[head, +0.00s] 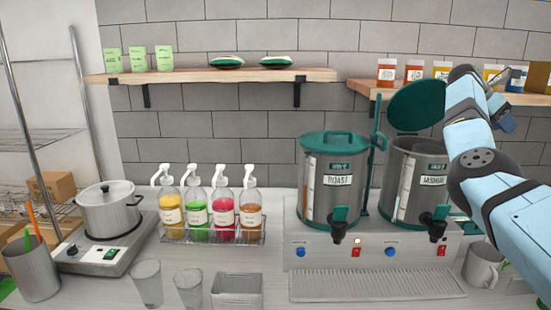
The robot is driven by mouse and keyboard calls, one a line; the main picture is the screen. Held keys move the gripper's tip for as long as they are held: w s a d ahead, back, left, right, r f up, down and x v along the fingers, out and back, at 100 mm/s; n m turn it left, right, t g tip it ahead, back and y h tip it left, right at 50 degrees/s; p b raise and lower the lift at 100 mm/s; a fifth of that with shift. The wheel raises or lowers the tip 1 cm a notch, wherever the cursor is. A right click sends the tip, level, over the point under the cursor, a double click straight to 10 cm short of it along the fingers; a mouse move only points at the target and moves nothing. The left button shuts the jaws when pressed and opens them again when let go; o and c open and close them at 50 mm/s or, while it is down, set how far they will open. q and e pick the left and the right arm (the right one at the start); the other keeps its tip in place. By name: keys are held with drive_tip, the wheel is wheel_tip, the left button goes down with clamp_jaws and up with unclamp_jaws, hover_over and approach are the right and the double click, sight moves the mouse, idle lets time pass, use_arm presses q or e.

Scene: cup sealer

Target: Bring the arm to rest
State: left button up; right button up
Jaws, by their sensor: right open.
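My right arm (478,165) comes in from the right edge and is raised in front of the right dispenser and the right shelf. My right gripper (505,120) is small and partly hidden behind my own arm links; it is open, and I see nothing held in it. My left arm and left gripper are not in view.
Two steel dispensers, ROAST (329,185) with its lid shut and another (410,185) with its green lid (417,105) raised, stand close to my arm. A mug (483,265), bottle rack (212,238), pot (109,210) and glasses (147,283) occupy the counter. Jars (387,72) line the right shelf.

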drive_tip(key=s+d+f+n+t+h, duration=0.1)
drive_tip(key=s+d+f+n+h, duration=0.15)
drive_tip(key=f+n+h, duration=0.35)
drive_tip(key=s+d+f+n+h, duration=0.2)
drive_tip(key=s+f+n+h, duration=0.15)
drive_tip(key=f+h, duration=0.4)
drive_tip(key=s+a+f+n+t+y, duration=0.2)
drive_tip(key=a+f+n+t+y, duration=0.8)
drive_tip(key=n, duration=0.7)
drive_tip(key=s+a+f+n+t+y, duration=0.2)
drive_tip(key=a+f+n+t+y, duration=0.3)
drive_tip(key=a+f+n+t, duration=0.95)
drive_tip(key=s+a+f+n+g+y, duration=0.75)
drive_tip(key=s+a+f+n, duration=0.35)
drive_tip(key=s+a+f, duration=0.35)
drive_tip(key=s+a+f+n+g+y, duration=0.1)
drive_tip(key=s+a+f+n+g, duration=0.1)
drive_tip(key=s+a, duration=0.3)
drive_tip(key=s+a+f+n+g+y, duration=0.2)
drive_tip(key=s+a+f, duration=0.3)
drive_tip(key=s, duration=0.9)
drive_tip(key=shift+s+a+f+n+g, duration=0.15)
drive_tip(key=shift+s+a+n+g, duration=0.1)
drive_tip(key=shift+a+n+g, duration=0.4)
drive_tip(key=shift+d+t, duration=0.15)
drive_tip(key=shift+t, duration=0.1)
